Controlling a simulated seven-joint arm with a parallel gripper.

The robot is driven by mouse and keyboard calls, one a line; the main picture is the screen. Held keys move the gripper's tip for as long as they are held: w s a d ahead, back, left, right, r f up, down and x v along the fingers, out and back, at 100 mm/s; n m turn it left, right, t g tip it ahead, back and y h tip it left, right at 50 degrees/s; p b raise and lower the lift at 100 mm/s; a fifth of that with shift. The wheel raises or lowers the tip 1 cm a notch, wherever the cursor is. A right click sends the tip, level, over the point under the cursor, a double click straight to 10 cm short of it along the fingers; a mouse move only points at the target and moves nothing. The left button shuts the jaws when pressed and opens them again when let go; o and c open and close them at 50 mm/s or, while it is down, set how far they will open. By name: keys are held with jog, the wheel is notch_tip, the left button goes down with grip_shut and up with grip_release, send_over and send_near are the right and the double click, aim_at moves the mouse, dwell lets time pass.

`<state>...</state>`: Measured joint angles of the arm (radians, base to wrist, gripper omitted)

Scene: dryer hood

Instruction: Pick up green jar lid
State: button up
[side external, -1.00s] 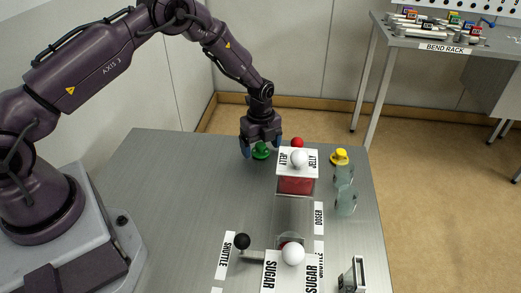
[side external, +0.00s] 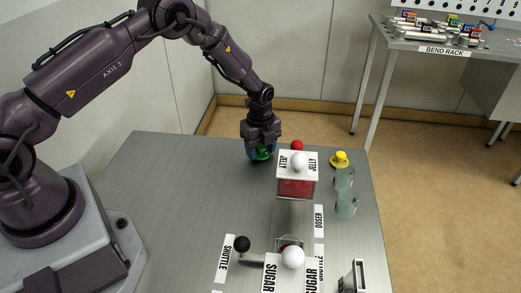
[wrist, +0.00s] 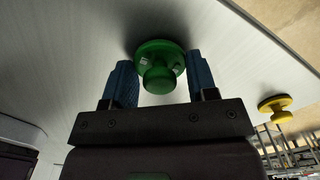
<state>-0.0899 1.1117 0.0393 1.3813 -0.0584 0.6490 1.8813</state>
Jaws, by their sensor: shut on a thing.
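The green jar lid (side external: 264,153) has a round disc and a knob. It is at the far side of the grey table, left of the jelly box, and partly hidden by my fingers in the side view. In the wrist view the green jar lid (wrist: 160,62) sits between my two blue fingers, its knob toward the camera. My gripper (side external: 261,155) is shut on it, pointing down; it also shows in the wrist view (wrist: 161,72). I cannot tell whether the lid is resting on the table or slightly clear of it.
A white-topped jelly box (side external: 297,175) stands close to the right of my gripper, with a red knob (side external: 297,146) behind it. A yellow lid (side external: 340,159) and glass jars (side external: 346,205) are farther right. A black-knobbed shuttle lever (side external: 242,244) is nearer. The table's left part is clear.

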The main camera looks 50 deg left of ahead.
jog(key=shift+r, duration=0.45)
jog(key=s+d+r, duration=0.2)
jog(key=s+r, duration=1)
jog(key=s, duration=0.2)
notch_tip(320, 180, up, 12)
send_over(291, 238)
jog(key=s+d, duration=0.1)
notch_tip(291, 238, down, 11)
jog(key=shift+f, duration=2.25)
jog(key=shift+s+f, duration=0.1)
jog(key=shift+f, duration=1.05)
